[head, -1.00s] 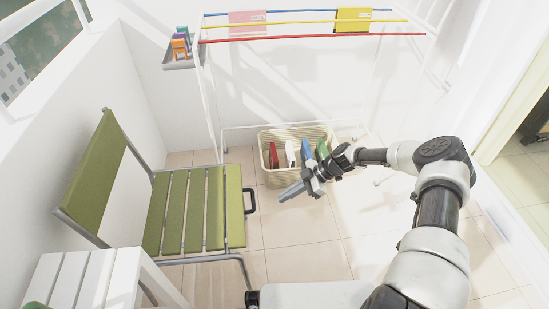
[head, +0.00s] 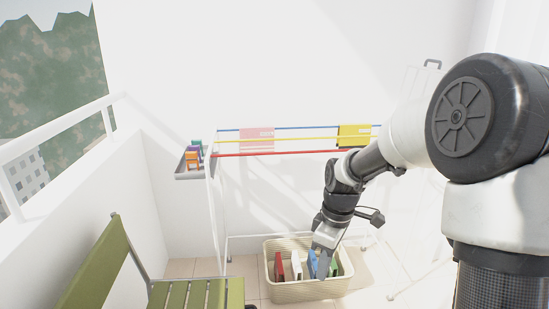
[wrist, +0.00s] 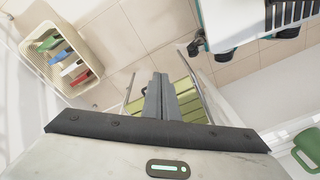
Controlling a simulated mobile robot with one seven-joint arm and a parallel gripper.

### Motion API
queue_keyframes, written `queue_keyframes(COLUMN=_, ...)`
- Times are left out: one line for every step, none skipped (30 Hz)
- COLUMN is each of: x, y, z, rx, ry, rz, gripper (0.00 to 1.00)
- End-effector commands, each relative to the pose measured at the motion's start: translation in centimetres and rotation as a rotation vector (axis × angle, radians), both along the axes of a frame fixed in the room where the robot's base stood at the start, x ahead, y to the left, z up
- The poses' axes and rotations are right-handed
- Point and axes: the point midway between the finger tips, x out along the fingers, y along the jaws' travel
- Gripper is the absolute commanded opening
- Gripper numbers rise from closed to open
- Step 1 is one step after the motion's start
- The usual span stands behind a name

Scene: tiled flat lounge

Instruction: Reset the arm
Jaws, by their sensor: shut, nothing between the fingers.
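My gripper (head: 321,266) hangs from the raised arm and points downward in the head view. In that picture it overlaps the laundry basket, but the wrist view shows the basket well off to the left. In the wrist view the two fingers of my gripper (wrist: 158,80) lie together, shut and empty. Past the fingertips is the green slatted bench (wrist: 178,97). My arm fills the right side of the head view, bent at a large dark joint.
The cream basket (head: 306,291) holds several coloured items; it also shows in the wrist view (wrist: 88,42). A drying rack with a red bar (head: 290,154) carries pink (head: 257,139) and yellow (head: 354,136) cloths.

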Motion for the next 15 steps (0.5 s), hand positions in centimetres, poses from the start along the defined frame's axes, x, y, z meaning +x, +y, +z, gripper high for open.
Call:
queue_keyframes(x=-1.2, y=-0.3, z=2.5, rx=-0.035, ry=-0.033, rz=-0.064, gripper=0.00)
queue_keyframes(x=-2.0, y=-0.5, z=3.7, rx=-0.050, ry=-0.050, rz=-0.113, gripper=0.00)
queue_keyframes(x=-3.1, y=-0.7, z=5.3, rx=-0.066, ry=-0.073, rz=-0.176, gripper=0.00)
queue_keyframes(x=-3.9, y=-0.9, z=6.4, rx=-0.076, ry=-0.092, rz=-0.225, gripper=0.00)
queue_keyframes(x=-4.8, y=-1.1, z=7.5, rx=-0.083, ry=-0.111, rz=-0.273, gripper=0.00)
queue_keyframes(x=-6.0, y=-1.3, z=8.9, rx=-0.088, ry=-0.138, rz=-0.340, gripper=0.00)
queue_keyframes(x=-7.0, y=-1.4, z=9.8, rx=-0.088, ry=-0.158, rz=-0.387, gripper=0.00)
queue_keyframes(x=-7.9, y=-1.5, z=10.8, rx=-0.087, ry=-0.180, rz=-0.438, gripper=0.00)
queue_keyframes(x=-9.2, y=-1.7, z=11.9, rx=-0.079, ry=-0.208, rz=-0.502, gripper=0.00)
queue_keyframes(x=-10.1, y=-1.7, z=12.6, rx=-0.071, ry=-0.228, rz=-0.548, gripper=0.00)
queue_keyframes(x=-11.0, y=-1.8, z=13.2, rx=-0.061, ry=-0.246, rz=-0.592, gripper=0.00)
queue_keyframes(x=-12.1, y=-1.9, z=14.0, rx=-0.047, ry=-0.268, rz=-0.648, gripper=0.00)
queue_keyframes(x=-12.9, y=-2.0, z=14.4, rx=-0.035, ry=-0.284, rz=-0.684, gripper=0.00)
queue_keyframes(x=-13.6, y=-2.0, z=14.8, rx=-0.022, ry=-0.299, rz=-0.717, gripper=0.00)
queue_keyframes(x=-14.4, y=-2.1, z=15.2, rx=-0.006, ry=-0.314, rz=-0.760, gripper=0.00)
